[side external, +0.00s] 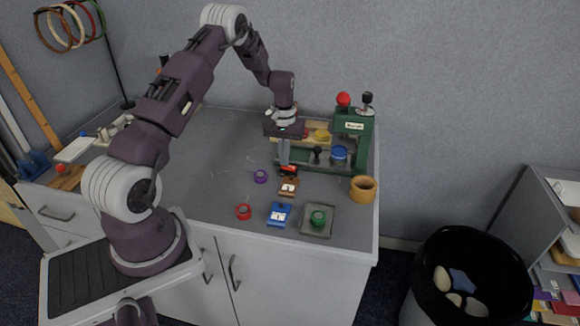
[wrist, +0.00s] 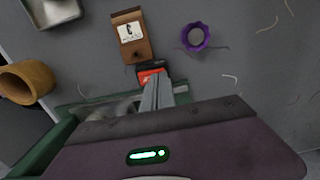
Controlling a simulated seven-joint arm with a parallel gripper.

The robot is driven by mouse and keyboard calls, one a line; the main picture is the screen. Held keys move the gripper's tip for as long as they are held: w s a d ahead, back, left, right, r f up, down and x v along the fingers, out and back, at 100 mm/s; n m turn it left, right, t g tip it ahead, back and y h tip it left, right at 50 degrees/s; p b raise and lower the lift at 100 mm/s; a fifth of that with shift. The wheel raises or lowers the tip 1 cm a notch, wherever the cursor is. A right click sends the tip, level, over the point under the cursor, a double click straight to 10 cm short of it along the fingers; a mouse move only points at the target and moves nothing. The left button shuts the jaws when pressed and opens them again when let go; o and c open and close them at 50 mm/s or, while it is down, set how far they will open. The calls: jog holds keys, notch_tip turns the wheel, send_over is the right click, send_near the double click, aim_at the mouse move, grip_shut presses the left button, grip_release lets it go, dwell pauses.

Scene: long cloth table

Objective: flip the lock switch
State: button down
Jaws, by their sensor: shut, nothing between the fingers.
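My gripper (side external: 284,160) points down over the right part of the table, its fingers shut and empty. In the wrist view the fingertips (wrist: 156,82) are right by a small red and black block (wrist: 152,69); I cannot tell whether they touch it. This block also shows in the side view (side external: 289,171). Beside it stands a brown block (side external: 288,188) with a white plate and a dark mark, seen closer in the wrist view (wrist: 131,33). A blue block (side external: 279,214) with a white plate is nearer the table's front. I cannot tell which is the lock switch.
A purple ring (side external: 261,176) and a red ring (side external: 243,212) lie to the left. A grey tray (side external: 327,229) with a green ring and a tan cup (side external: 363,189) are to the right. The table's left middle is mostly clear.

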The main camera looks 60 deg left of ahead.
jog(key=shift+f, duration=0.25)
jog(key=shift+r, duration=3.55)
jog(key=s+d+r+m+t, duration=0.15)
jog(key=s+d+r, duration=0.25)
jog(key=d+r, duration=0.55)
jog(key=s+d+r+m+t, duration=0.1)
jog(key=s+d+r+m, duration=0.25)
jog(key=d+r, duration=0.65)
jog(key=s+d+r+m+t, duration=0.1)
jog(key=s+d, duration=0.3)
jog(key=s, duration=0.5)
jog(key=s+d+r+m+t, duration=0.2)
jog(key=s+d+m, duration=0.1)
jog(key=s, duration=0.7)
jog(key=shift+d, duration=0.85)
